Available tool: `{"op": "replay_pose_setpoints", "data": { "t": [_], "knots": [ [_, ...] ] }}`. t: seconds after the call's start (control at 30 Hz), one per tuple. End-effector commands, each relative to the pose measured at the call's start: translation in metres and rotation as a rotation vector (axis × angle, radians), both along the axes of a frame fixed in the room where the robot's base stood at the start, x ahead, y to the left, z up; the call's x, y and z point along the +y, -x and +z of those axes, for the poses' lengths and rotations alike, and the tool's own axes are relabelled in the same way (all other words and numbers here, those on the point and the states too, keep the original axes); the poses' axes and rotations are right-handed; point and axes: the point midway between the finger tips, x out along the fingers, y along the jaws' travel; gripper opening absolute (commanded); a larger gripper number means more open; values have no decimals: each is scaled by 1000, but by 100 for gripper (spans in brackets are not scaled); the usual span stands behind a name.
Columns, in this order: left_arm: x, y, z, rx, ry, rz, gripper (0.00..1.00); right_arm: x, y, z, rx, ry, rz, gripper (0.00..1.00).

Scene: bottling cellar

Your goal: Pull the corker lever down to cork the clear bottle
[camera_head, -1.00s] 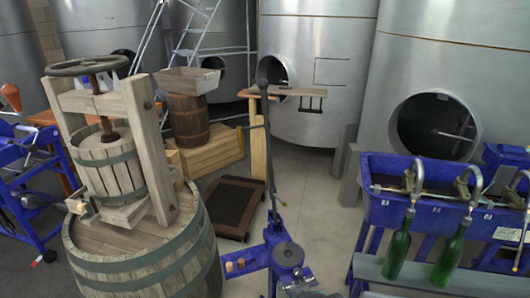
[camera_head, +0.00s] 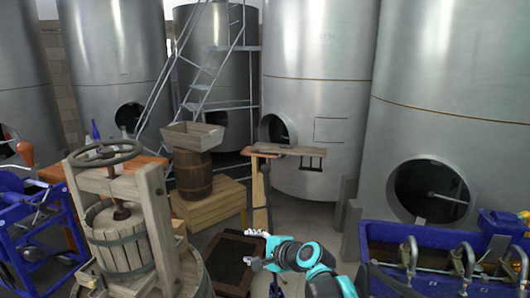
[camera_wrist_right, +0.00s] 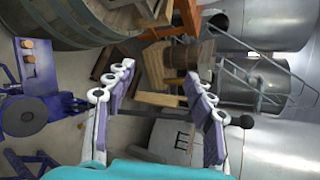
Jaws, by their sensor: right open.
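My right gripper (camera_head: 250,248) is in the lower middle of the head view, its arm coming in from the bottom right. In the right wrist view its jaws (camera_wrist_right: 158,72) are spread, with nothing held between them. The dark corker lever (camera_head: 266,187) stands up just beyond the gripper in the head view. Its black ball knob (camera_wrist_right: 246,121) shows outside the right-hand finger in the wrist view. The blue corker body (camera_wrist_right: 38,80) is at the left there, with small corks (camera_wrist_right: 28,58) on it. I cannot make out the clear bottle. My left gripper is out of view.
A wooden press (camera_head: 120,235) on a barrel stands at the left. A blue bottle filler (camera_head: 430,238) with metal spouts is at the right. A dark platform (camera_head: 232,268) lies on the floor behind the gripper. Steel tanks (camera_head: 318,90) line the back.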

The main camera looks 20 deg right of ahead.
Motion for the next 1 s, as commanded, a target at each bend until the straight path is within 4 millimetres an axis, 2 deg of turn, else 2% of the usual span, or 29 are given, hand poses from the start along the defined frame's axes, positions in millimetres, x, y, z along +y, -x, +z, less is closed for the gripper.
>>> {"op": "replay_pose_setpoints", "data": {
  "t": [0.03, 0.2, 0.3, 0.43, 0.6, 0.77, 1.0],
  "knots": [
    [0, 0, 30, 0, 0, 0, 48, -12, -30, 34, 7, -151, -72, 54],
    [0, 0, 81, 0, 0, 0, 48, -58, -112, 91, 40, -708, -286, 54],
    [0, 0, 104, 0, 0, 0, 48, -89, -147, 109, 60, -993, -371, 54],
    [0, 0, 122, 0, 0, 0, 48, -119, -173, 119, 81, -1257, -432, 54],
    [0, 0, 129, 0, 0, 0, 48, -135, -187, 119, 94, -1398, -459, 54],
    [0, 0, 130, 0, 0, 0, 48, -130, -206, 118, 97, -1407, -458, 54],
    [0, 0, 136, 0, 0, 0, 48, -120, -243, 118, 97, -1404, -458, 54]
  ]
}}
